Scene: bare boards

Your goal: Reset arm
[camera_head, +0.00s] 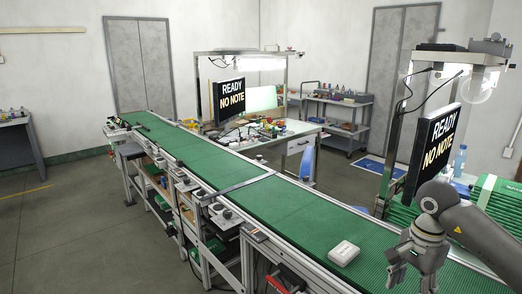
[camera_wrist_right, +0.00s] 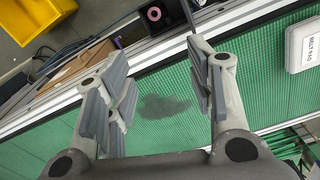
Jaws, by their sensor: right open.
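My right gripper (camera_head: 413,275) hangs over the near right end of the green conveyor belt (camera_head: 300,207) in the head view, pointing down. In the right wrist view its two grey-padded fingers (camera_wrist_right: 160,92) are spread apart, with only bare green belt and a dark shadow between them. It holds nothing. A small white box (camera_head: 344,253) lies on the belt to the left of the gripper, apart from it. The box also shows at the upper right of the wrist view (camera_wrist_right: 303,44), with dark lettering on top. My left gripper is not in view.
Two black "READY NO NOTE" screens (camera_head: 229,100) stand along the belt's far side, the nearer one (camera_head: 438,140) close to my right arm. Stacked green trays (camera_head: 488,197) stand behind that arm. A yellow bin (camera_wrist_right: 38,18) lies beyond the belt rail. The belt's middle is clear.

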